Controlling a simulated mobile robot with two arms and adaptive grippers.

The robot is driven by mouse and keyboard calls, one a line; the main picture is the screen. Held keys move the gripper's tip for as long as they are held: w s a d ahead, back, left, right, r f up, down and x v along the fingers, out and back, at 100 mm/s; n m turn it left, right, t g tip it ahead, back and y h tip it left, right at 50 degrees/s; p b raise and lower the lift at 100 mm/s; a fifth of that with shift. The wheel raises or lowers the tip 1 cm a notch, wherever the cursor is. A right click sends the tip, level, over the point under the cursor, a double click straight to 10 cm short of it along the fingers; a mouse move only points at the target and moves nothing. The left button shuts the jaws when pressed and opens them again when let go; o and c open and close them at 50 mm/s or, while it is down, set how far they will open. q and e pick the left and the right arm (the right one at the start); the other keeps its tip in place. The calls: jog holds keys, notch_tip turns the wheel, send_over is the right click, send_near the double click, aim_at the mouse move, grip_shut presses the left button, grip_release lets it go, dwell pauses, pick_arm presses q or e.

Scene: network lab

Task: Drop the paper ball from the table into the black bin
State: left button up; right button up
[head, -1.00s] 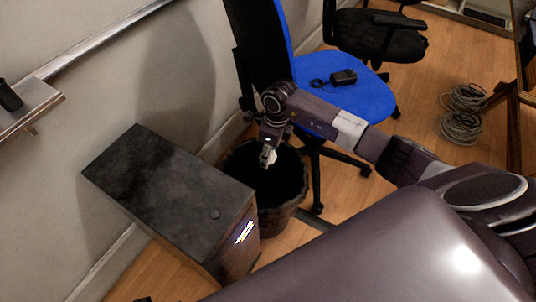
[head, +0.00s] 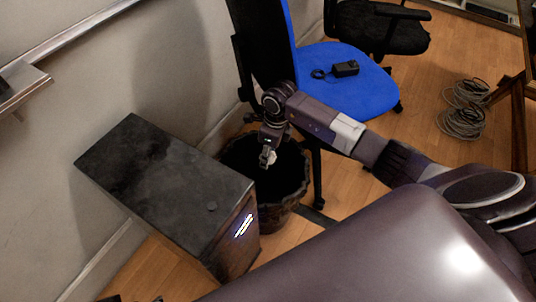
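The black bin (head: 291,190) stands on the floor between a dark cabinet and a blue chair, its open mouth facing up. My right arm reaches in from the right, and its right gripper (head: 267,160) points down over the bin's mouth. A small white patch, the paper ball (head: 271,157), shows at the fingertips, mostly covered by them. The gripper seems shut on it. The inside of the bin is dark, and its contents cannot be made out. My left gripper is not in view.
A dark box-shaped cabinet (head: 160,185) stands left of the bin, close to it. The blue chair (head: 345,90) with a black adapter (head: 345,69) on its seat is behind my arm. Coiled cables (head: 462,120) lie on the floor at right.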

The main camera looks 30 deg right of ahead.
jog(key=o, duration=0.8)
jog(key=shift+c, duration=0.2)
jog(key=r, duration=0.7)
jog(key=shift+s+d+r, duration=0.25)
jog(key=shift+s+d, duration=0.05)
jog(key=shift+s, duration=0.05)
jog(key=shift+s+f, duration=0.1)
